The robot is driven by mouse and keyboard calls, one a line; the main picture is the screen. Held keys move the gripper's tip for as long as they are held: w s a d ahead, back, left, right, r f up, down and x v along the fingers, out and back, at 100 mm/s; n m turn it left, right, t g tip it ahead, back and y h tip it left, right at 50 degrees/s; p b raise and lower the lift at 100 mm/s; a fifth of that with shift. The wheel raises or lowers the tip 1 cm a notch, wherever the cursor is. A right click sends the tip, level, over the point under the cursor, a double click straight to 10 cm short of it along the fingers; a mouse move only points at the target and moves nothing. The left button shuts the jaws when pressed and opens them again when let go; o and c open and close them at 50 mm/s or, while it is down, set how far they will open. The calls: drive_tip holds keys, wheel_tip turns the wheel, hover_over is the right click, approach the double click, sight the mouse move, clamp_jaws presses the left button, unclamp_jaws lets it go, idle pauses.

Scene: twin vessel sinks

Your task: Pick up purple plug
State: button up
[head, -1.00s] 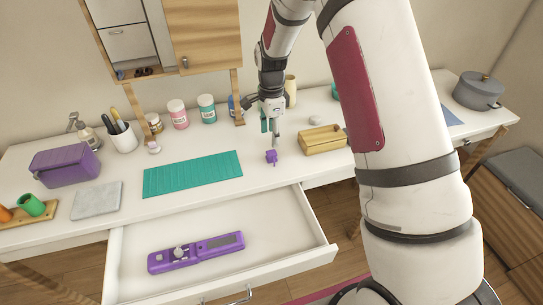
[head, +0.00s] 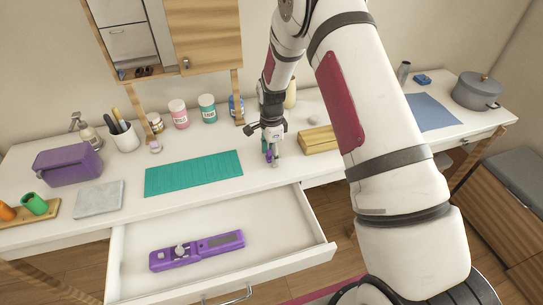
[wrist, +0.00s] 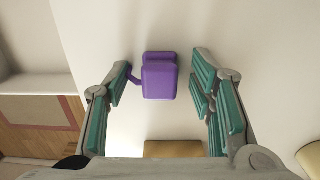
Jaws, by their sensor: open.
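The purple plug (wrist: 159,76) is on the white countertop. In the wrist view it lies between the two teal-padded fingers of my gripper (wrist: 161,68), with bare counter showing between its body and the right finger. A small purple prong on its left side reaches close to the left fingertip; I cannot tell whether they touch. In the head view my gripper (head: 271,157) points down over the plug (head: 268,156), which is mostly hidden by the fingers. My gripper is open.
A wooden box (head: 318,140) stands close to the right of my gripper. A teal mat (head: 194,173) lies to its left. The drawer in front (head: 280,245) is pulled open and holds a purple device (head: 197,250). Bottles (head: 208,108) stand behind.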

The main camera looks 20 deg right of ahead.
clamp_jaws()
drive_tip(key=shift+r, duration=0.15)
